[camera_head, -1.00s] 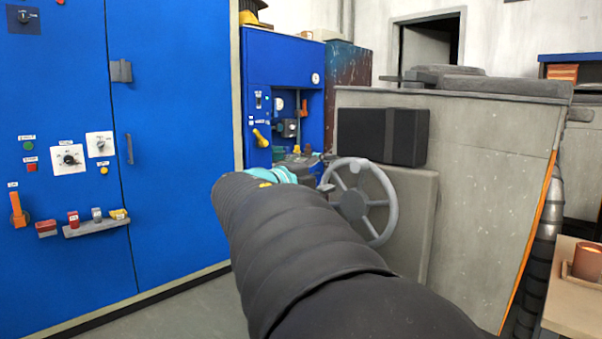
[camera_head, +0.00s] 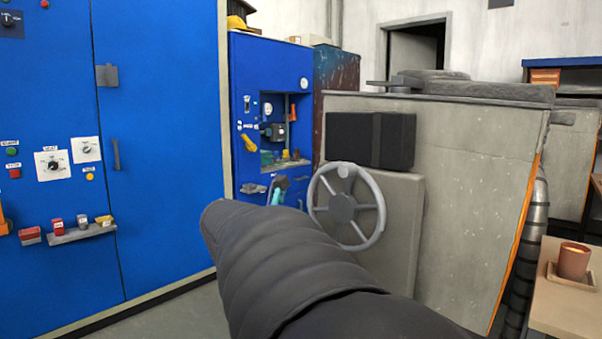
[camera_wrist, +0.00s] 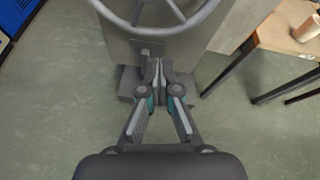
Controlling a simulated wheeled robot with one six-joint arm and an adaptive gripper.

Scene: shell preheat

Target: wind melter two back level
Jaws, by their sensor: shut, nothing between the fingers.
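A grey spoked handwheel (camera_head: 342,207) is on the front panel of a grey machine (camera_head: 465,190), which leans in the picture. No label identifying melter two is readable. A small knob shows near the wheel's top. In the wrist view the lower rim of the wheel (camera_wrist: 155,31) shows at the top edge. My gripper (camera_wrist: 158,68) is shut and empty, with its fingertips below the rim in that view and apart from it. In the head view my gripper (camera_head: 276,190) is left of the wheel, partly hidden behind my dark arm.
A blue cabinet (camera_head: 165,190) with knobs and buttons stands at left. A blue station (camera_head: 255,90) is behind the gripper. A wooden table (camera_head: 560,300) with a cup (camera_head: 574,260) is at right; its legs show in the wrist view. Green-grey floor (camera_wrist: 60,100) is open at left.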

